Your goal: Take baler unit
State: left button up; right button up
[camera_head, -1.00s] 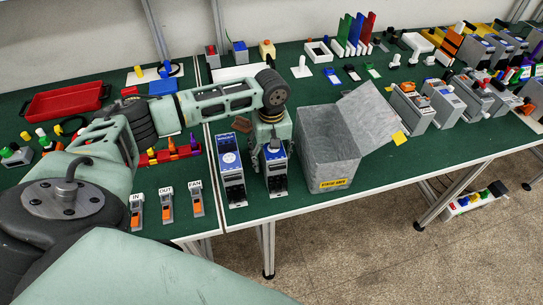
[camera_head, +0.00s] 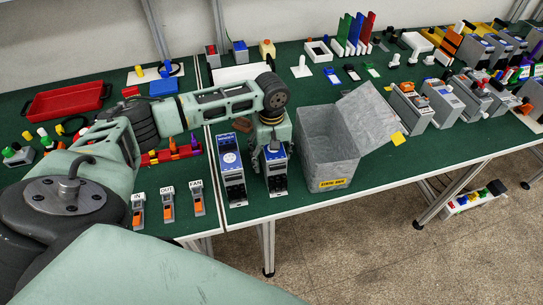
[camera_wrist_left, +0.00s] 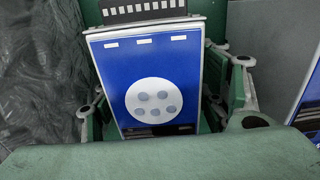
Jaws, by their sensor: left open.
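Two grey units with blue label faces stand side by side at the table's front edge. My left gripper (camera_head: 271,147) is at the top of the right one (camera_head: 276,172), pointing down at it. In the left wrist view this unit's blue face with a white disc (camera_wrist_left: 150,75) lies between my open left fingers (camera_wrist_left: 165,105), one on each side. Any contact cannot be told. The gripper hides part of its label, so I cannot read its name. The left unit (camera_head: 232,177) has a label too small to read surely. My right gripper is not in view.
Small switches marked IN, OUT and FAN (camera_head: 196,197) lie to the left. A red tray (camera_head: 66,101) is at the back left.

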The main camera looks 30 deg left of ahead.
pick_arm(q)
grip_shut()
dwell(0.8)
